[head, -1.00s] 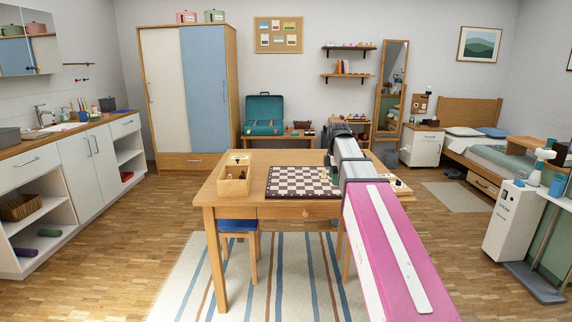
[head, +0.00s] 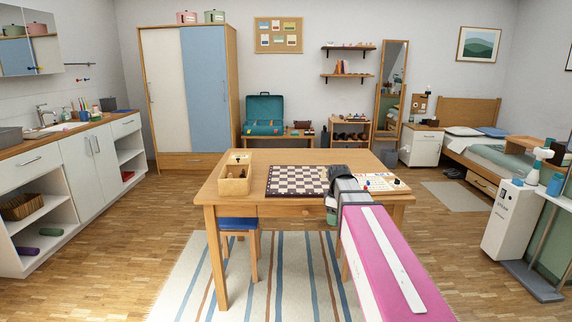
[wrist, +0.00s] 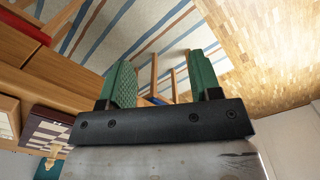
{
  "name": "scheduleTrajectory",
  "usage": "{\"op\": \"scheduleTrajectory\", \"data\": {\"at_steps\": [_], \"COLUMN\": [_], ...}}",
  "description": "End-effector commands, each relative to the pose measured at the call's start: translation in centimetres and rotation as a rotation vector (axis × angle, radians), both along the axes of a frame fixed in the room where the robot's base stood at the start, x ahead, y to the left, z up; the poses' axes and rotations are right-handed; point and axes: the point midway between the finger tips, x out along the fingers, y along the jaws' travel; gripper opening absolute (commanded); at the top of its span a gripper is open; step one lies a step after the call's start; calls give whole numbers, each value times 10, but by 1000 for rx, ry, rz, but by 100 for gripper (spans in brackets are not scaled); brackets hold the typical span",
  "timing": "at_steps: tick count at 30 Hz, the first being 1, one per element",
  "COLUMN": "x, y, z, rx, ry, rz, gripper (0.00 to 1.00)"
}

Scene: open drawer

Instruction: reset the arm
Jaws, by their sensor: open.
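My arm comes in from the lower right of the head view and ends at the front right of the wooden table (head: 225,190). My gripper (head: 332,215) is small and partly hidden there, low beside the table's front edge. In the wrist view my gripper (wrist: 162,78) has its two green fingers well apart, with nothing held between them. Chair or table legs and the striped rug show beyond the fingers.
A chessboard (head: 297,181), an open wooden box (head: 235,181) and a white board with small pieces (head: 382,183) are on the table. A blue-seated stool (head: 238,225) stands under its front left. The striped rug (head: 200,282) lies clear in front.

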Motion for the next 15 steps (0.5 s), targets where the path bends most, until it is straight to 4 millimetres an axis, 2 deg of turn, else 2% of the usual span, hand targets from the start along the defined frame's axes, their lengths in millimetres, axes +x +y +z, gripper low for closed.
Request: {"op": "scheduleTrajectory", "data": {"at_steps": [1,6,15], "x": [-17,-52,-120], "y": [0,0,0], "z": [-19,-71,-146], "rx": [0,1,1], "ry": [4,4,1], "rz": [-71,-327,-765], "gripper": [58,58,58]}}
